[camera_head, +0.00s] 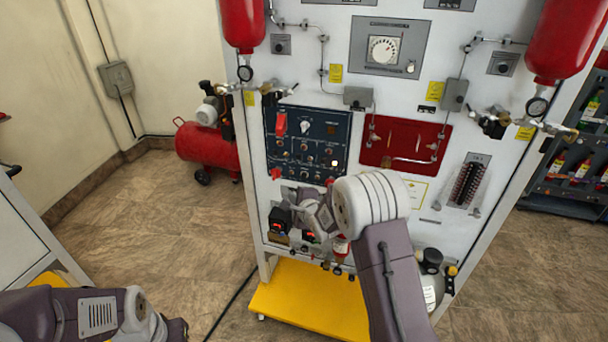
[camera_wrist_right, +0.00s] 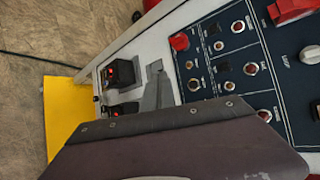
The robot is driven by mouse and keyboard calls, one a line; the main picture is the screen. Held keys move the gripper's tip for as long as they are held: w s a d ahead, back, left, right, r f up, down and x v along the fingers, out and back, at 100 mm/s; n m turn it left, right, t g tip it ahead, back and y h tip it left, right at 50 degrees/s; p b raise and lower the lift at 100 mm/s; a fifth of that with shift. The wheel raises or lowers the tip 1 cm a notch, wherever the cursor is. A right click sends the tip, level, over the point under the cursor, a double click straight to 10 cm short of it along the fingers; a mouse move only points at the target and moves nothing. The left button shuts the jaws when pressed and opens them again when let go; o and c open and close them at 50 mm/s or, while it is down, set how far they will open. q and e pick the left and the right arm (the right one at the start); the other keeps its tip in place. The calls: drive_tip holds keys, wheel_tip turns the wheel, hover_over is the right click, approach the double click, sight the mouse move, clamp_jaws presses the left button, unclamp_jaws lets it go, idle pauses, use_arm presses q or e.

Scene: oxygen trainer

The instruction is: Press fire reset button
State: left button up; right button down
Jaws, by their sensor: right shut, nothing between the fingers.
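The dark blue control panel (camera_head: 345,122) is on the white trainer board, with a red guarded switch, a knob and several small buttons. It also shows in the right wrist view (camera_wrist_right: 222,68). A larger red button (camera_head: 275,172) is at its lower left corner; it shows in the wrist view too (camera_wrist_right: 180,42). Labels are too small to read, so I cannot tell which button is fire reset. My right gripper (camera_head: 288,192) is shut and empty, just below the panel's lower left edge. My left arm is at the lower left; its gripper is barely visible and its jaws are unclear.
Two black devices with red displays (camera_head: 279,220) sit below the panel, close to my right gripper. A red recessed panel (camera_head: 405,142) is to the right. A yellow base (camera_head: 300,298) lies under the board. A red compressor (camera_head: 205,145) stands on the floor at left.

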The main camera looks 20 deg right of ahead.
sight(304, 175)
drive_tip(key=shift+w+d+p, duration=0.6)
drive_tip(key=shift+w+d, duration=0.25)
drive_tip(key=shift+w, duration=0.35)
drive_tip(key=shift+w+d+p, duration=0.65)
drive_tip(key=shift+w+d, duration=0.15)
drive_tip(key=shift+w, duration=0.4)
drive_tip(key=shift+w+d+p, duration=0.6)
drive_tip(key=shift+w+d, duration=0.25)
drive_tip(key=shift+w, duration=0.35)
drive_tip(key=shift+w+d+p, duration=0.2)
drive_tip(key=shift+w+p, duration=0.15)
drive_tip(key=shift+p, duration=0.25)
